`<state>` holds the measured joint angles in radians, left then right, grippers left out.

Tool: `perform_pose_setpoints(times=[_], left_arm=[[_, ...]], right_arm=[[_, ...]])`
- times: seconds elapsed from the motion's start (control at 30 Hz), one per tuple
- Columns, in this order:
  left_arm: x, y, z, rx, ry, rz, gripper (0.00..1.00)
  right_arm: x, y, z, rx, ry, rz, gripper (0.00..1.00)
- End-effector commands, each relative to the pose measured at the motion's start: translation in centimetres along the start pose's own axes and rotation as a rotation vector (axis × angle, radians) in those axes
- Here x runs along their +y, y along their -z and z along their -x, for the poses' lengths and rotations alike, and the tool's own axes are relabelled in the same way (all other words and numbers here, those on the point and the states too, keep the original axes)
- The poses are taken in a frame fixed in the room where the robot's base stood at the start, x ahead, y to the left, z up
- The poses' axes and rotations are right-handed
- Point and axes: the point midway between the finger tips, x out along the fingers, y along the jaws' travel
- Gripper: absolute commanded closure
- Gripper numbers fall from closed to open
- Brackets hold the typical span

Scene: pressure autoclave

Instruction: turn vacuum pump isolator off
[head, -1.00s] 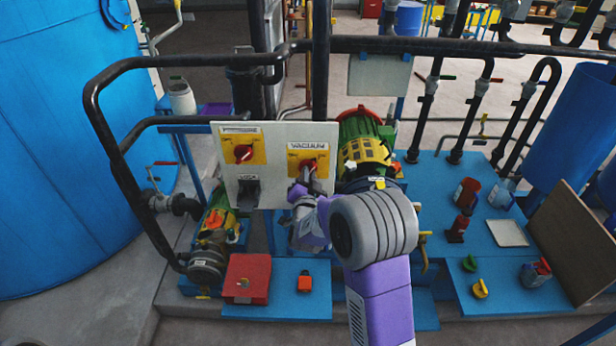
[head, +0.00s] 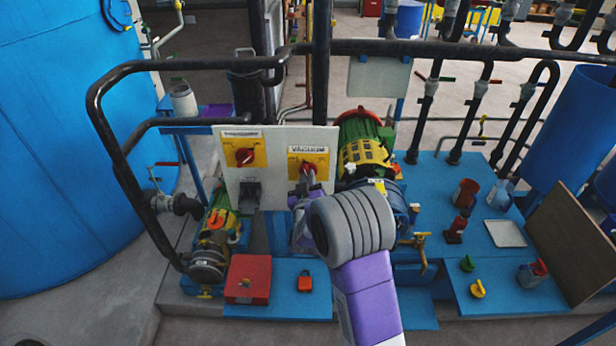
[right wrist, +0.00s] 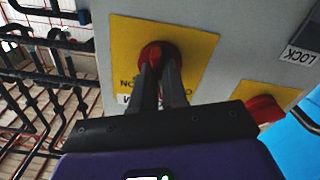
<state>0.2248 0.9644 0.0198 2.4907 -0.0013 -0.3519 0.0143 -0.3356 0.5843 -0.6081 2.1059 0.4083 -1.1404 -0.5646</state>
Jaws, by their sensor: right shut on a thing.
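The vacuum pump isolator is a red rotary knob (head: 313,169) on a yellow plate, on the right of a pale panel (head: 270,190). A label above it reads VACUUM in the earlier head view. My right gripper (head: 308,180) reaches up to this knob from below. In the right wrist view the two dark fingers of the right gripper (right wrist: 158,75) are closed on the red knob (right wrist: 157,56), one on each side. The fingers hide part of the knob, so its exact pointing is hard to tell. My left gripper is not in view.
A second red knob (head: 244,156) on yellow sits left on the same panel, with a dark lock device (head: 249,192) below it. A black pipe rail (head: 110,150) passes beside the panel. A red box (head: 247,279) and a red padlock (head: 305,281) lie below.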

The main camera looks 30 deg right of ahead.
Motion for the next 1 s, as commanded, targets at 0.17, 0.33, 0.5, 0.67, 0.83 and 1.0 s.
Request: perform_pose_setpoints(times=[0.17, 0.33, 0.5, 0.67, 0.83, 1.0], left_arm=[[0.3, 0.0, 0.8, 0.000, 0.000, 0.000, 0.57], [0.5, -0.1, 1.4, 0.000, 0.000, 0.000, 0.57], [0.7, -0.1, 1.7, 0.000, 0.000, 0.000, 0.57], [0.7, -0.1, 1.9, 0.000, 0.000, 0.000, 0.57], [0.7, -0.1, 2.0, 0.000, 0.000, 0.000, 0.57], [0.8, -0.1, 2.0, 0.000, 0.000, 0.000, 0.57]], right_arm=[[0.0, 0.1, 0.0, -0.001, 0.002, 0.156, 1.00], [0.0, 0.1, 0.0, -0.001, 0.002, 0.277, 1.00], [0.0, 0.0, 0.0, -0.001, 0.001, 0.364, 1.00], [-0.1, 0.0, 0.0, -0.001, 0.001, 0.412, 1.00], [-0.1, 0.0, 0.0, -0.001, 0.001, 0.438, 1.00], [-0.1, -0.1, 0.0, -0.001, 0.001, 0.444, 1.00]])
